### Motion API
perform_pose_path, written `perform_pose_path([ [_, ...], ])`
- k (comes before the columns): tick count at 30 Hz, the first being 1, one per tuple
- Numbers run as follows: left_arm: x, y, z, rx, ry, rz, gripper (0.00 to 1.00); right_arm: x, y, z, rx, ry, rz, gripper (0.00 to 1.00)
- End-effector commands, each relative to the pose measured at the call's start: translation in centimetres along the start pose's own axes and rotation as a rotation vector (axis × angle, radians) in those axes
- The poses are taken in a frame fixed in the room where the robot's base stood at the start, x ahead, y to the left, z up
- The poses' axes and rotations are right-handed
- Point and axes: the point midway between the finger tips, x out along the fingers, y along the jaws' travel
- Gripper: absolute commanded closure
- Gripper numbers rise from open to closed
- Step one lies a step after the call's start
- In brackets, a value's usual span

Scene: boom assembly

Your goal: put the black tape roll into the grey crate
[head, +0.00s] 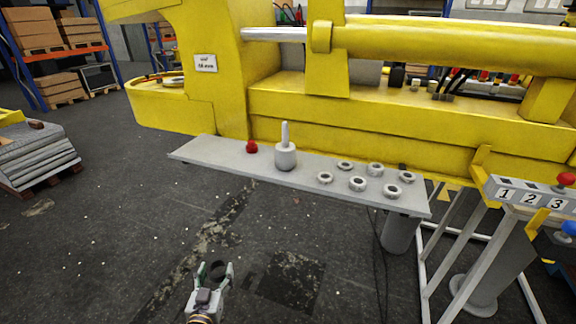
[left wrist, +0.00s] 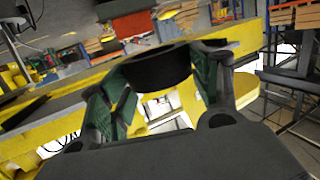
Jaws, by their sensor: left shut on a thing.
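My left gripper (head: 213,273) is low in the head view, out over the dark floor in front of the grey shelf. It is shut on the black tape roll (head: 218,267). In the left wrist view the black tape roll (left wrist: 158,68) sits between the green pads of the left gripper (left wrist: 160,82), near the fingertips. The roll's lower side faces my palm and no other thing touches it. I cannot make out a grey crate in either view. My right gripper is not in view.
A grey shelf (head: 220,156) along the yellow machine (head: 380,110) holds a red knob (head: 252,147), a grey pin-topped part (head: 286,155) and several metal rings (head: 357,184). A stand with numbered buttons (head: 530,195) is at right. The floor between is clear.

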Motion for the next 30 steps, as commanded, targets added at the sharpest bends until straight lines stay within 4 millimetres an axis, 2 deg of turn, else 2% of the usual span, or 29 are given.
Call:
perform_pose_path([
  [4, 0.0, 0.0, 0.0, 0.0, 0.001, 0.0, 0.62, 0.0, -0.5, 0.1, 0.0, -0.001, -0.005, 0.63],
  [8, 0.1, 0.1, -0.1, 0.0, 0.001, 0.001, 0.62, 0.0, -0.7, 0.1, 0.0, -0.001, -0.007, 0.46],
  [14, 1.1, 0.4, -0.8, 0.003, 0.002, 0.01, 0.62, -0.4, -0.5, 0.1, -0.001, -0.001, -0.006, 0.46],
  [20, 3.4, 1.3, -2.4, 0.006, 0.003, 0.029, 0.62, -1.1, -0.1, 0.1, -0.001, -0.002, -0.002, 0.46],
  [30, 8.3, 2.7, -5.8, 0.015, 0.003, 0.069, 0.62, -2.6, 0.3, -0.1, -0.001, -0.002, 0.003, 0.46],
])
